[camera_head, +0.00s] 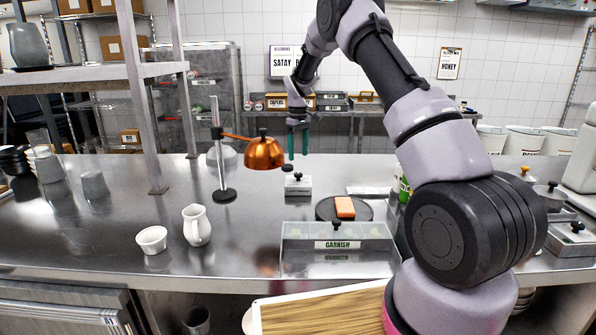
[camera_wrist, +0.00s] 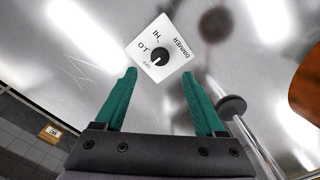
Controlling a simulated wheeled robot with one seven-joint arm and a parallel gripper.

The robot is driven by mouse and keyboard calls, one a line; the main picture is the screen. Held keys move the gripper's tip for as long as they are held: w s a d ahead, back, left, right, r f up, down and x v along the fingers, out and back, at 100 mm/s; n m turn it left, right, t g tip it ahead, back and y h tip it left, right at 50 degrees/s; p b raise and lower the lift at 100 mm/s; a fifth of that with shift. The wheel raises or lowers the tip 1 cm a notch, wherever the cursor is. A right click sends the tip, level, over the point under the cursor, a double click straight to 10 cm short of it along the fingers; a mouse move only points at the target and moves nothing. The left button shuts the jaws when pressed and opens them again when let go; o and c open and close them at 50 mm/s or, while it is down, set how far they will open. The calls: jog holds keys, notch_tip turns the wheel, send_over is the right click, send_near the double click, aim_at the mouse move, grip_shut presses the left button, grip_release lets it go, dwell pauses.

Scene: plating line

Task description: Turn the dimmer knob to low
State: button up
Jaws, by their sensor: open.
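The dimmer (camera_head: 298,187) is a small white box with a black knob on top, standing on the steel counter. In the wrist view the knob (camera_wrist: 160,56) sits among the labels HI, LO and OFF on the white dimmer plate (camera_wrist: 183,59). Its pale pointer mark seems to face the OFF label. My gripper (camera_head: 298,156) hangs above the dimmer, fingers pointing down, with a gap to the knob. In the wrist view its two green fingers (camera_wrist: 158,74) are apart and empty, the knob showing just beyond and between the tips.
A copper heat lamp (camera_head: 264,153) on a stand (camera_head: 224,194) is close to the left of my gripper; its shade (camera_wrist: 306,88) edges the wrist view. A garnish box (camera_head: 336,244), white pitcher (camera_head: 197,226) and round black plate (camera_head: 327,213) with an orange item stand nearer the front.

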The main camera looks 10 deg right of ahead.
aim_at(298, 174)
notch_tip(298, 174, down, 8)
jog(key=shift+r, duration=0.2)
grip_shut()
